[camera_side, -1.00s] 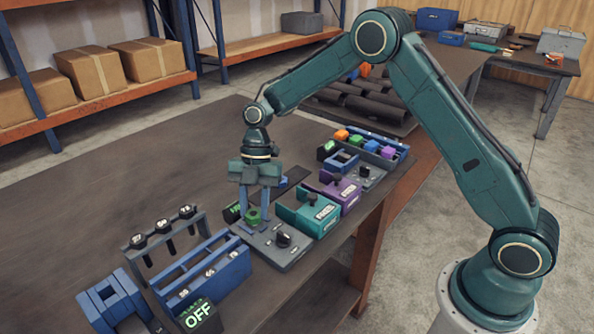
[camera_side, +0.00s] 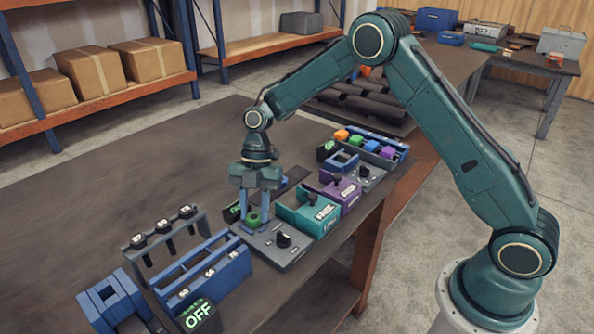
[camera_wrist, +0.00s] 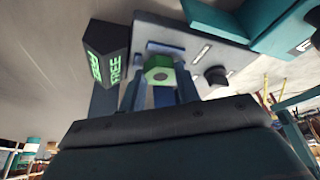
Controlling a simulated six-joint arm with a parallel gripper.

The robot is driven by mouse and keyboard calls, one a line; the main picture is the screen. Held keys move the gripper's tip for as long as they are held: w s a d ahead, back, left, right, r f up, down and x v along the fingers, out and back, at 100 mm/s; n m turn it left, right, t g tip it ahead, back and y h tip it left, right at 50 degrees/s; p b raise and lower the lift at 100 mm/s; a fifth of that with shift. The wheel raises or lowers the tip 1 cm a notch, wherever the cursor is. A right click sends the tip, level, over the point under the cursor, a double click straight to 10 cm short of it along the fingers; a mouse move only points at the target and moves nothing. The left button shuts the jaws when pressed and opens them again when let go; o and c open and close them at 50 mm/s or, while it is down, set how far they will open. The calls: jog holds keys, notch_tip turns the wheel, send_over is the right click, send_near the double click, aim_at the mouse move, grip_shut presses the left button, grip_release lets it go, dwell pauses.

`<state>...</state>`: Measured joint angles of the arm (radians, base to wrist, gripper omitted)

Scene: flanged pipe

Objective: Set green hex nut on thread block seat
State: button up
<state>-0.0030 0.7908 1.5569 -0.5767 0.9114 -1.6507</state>
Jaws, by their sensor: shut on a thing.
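The green hex nut (camera_side: 254,219) is between the fingers of my gripper (camera_side: 257,217), low over the back left part of a grey block with a black knob (camera_side: 280,249). My gripper is shut on the nut.
A dark sign with green letters (camera_wrist: 107,65) stands close beside my fingers. A teal block (camera_side: 309,214) and a purple block (camera_side: 339,191) stand to the right. A blue rack (camera_side: 203,271) and an OFF sign (camera_side: 198,316) are to the left. The table's back left is clear.

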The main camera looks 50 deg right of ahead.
aim_at(255, 214)
jog(key=o, duration=1.5)
jog(key=shift+c, duration=0.2)
jog(key=shift+w, duration=0.1)
jog(key=shift+c, duration=0.2)
jog(key=shift+r, duration=0.15)
jog(key=shift+o, duration=0.4)
jog(key=shift+w+r, duration=0.1)
jog(key=shift+r, duration=0.6)
jog(key=shift+s+r, duration=0.2)
jog(key=shift+r, duration=2.5)
